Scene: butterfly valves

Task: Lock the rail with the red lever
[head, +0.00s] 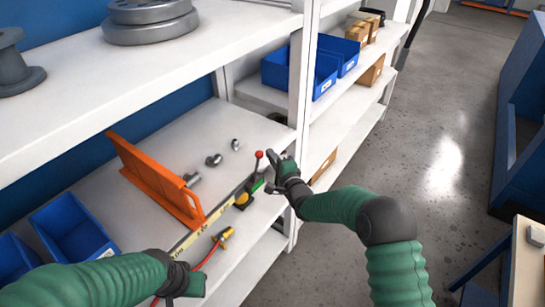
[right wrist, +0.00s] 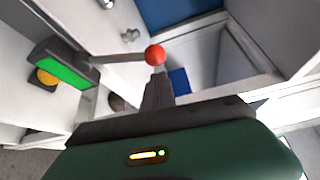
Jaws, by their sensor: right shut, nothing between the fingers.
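The lever has a red ball knob (head: 258,154) and a grey rod standing up at the right end of the rail (head: 190,238), which has a yellow marked strip along the shelf edge. The red knob (right wrist: 155,55) and rod (right wrist: 118,58) also show in the right wrist view, with a green block (right wrist: 62,68) at the rod's base. My right gripper (head: 273,160) is shut and empty just right of the knob. Its fingertips (right wrist: 157,82) appear close to the knob; I cannot tell whether they touch. My left gripper (head: 188,283) is low, by the shelf front; its fingers are unclear.
An orange bracket (head: 160,185) stands behind the rail. Several small metal fittings (head: 214,160) lie on the shelf. A yellow valve piece (head: 222,237) with a red hose is below the rail. A white post (head: 300,80) rises beside my right gripper. Blue bins (head: 72,228) sit left.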

